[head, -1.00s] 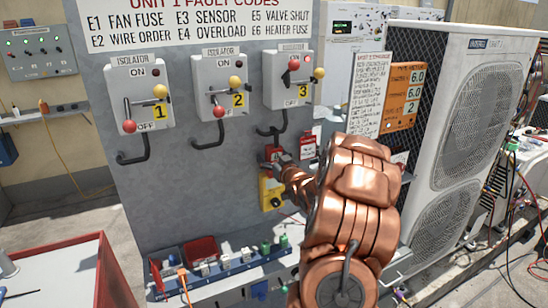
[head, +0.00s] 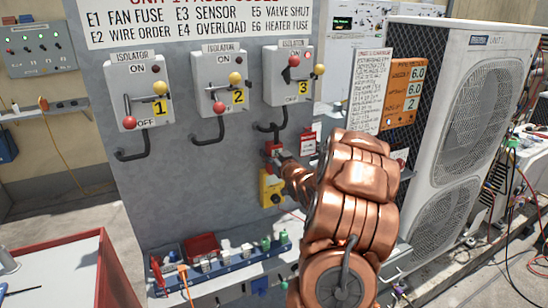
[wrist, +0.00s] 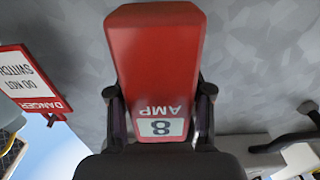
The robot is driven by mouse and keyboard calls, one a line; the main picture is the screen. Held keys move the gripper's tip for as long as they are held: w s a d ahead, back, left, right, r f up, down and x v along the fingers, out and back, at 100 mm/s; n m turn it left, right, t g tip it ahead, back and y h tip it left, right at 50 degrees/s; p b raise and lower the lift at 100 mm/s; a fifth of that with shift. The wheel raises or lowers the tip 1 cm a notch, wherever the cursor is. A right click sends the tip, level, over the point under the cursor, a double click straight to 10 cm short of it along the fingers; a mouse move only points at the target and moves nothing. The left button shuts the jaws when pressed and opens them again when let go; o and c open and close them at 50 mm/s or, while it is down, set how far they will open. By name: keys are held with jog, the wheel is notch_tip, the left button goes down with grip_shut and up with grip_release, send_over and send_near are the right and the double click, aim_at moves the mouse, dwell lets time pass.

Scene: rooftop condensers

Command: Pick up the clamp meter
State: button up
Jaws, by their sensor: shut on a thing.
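The clamp meter (wrist: 158,65) is a red block marked AMP with a display reading 8, upside down in the wrist view. My gripper (wrist: 161,92) is shut on it, with one dark finger on each side. In the head view the red meter (head: 272,149) shows small in front of the grey panel, below isolator 3. My copper arm reaches to it from the lower right. Whether the meter touches the panel is hard to tell.
A yellow box (head: 271,189) sits just below the meter. A danger tag (head: 308,142) hangs to its right, also in the wrist view (wrist: 30,82). Isolator 3 (head: 288,75) is above. A blue rack (head: 225,269) with small parts is below. A condenser (head: 460,120) stands right.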

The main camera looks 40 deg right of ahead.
jog(key=shift+r, duration=0.2)
grip_shut()
jog(key=shift+r+b, duration=0.9)
jog(key=shift+r, duration=0.5)
jog(key=shift+s+r, duration=0.15)
jog(key=shift+r, duration=0.1)
jog(key=b, duration=0.5)
send_near(273, 144)
jog(key=shift+s+a+r, duration=0.1)
jog(key=shift+s+a, duration=0.4)
jog(key=shift+a, duration=0.35)
jog(key=shift+s+a+r, duration=0.1)
jog(key=shift+s+a, duration=0.35)
jog(key=shift+a, duration=0.45)
